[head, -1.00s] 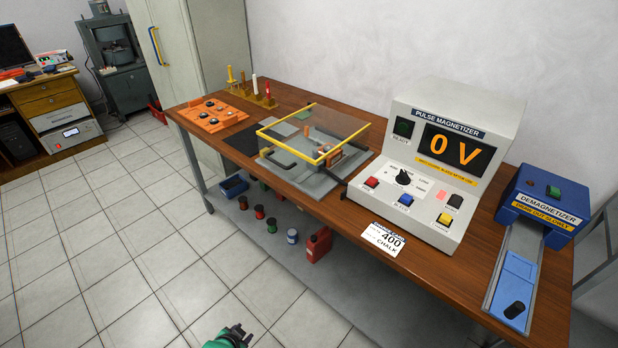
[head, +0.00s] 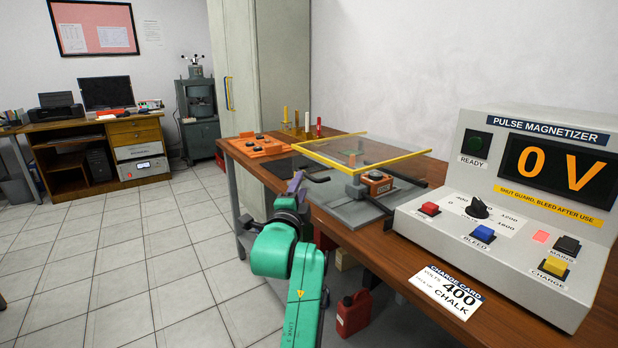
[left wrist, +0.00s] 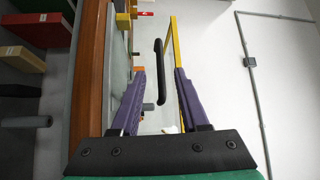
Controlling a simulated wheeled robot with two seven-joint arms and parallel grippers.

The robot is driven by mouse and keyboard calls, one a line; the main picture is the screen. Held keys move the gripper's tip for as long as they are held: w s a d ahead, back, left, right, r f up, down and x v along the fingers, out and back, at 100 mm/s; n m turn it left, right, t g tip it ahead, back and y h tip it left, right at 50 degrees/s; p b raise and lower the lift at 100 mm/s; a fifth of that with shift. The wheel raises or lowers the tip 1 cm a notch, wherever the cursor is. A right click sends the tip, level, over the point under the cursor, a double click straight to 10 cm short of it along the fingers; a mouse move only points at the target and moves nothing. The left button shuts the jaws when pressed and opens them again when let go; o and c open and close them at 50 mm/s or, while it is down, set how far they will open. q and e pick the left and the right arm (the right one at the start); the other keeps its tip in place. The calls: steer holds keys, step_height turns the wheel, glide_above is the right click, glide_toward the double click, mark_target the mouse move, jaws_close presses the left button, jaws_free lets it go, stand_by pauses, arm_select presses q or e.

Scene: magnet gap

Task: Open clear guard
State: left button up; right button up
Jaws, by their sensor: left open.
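The clear guard (head: 365,149) with its yellow-edged top sits over the grey fixture (head: 345,207) on the bench. A black handle (head: 317,179) sticks out at its left front side. My left gripper (head: 296,183) is at the bench's front edge, close to this handle. In the left wrist view, the purple fingers of my left gripper (left wrist: 160,78) are apart, and the black handle (left wrist: 160,70) appears between them, beyond or near the tips. It is not gripped. The guard's yellow edge (left wrist: 177,70) runs beside the right finger. My right gripper is not in view.
The pulse magnetizer (head: 520,205) reads 0 V and stands right of the guard. A charge card (head: 448,291) lies before it. An orange tray (head: 262,146) and several upright sticks stand behind left. A red can (head: 354,313) is below the bench.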

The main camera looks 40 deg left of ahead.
arm_select(q)
steer(key=x, duration=0.6)
steer(key=shift+w+a, duration=0.15)
steer(key=shift+w, duration=0.05)
jaws_close()
stand_by(1.0)
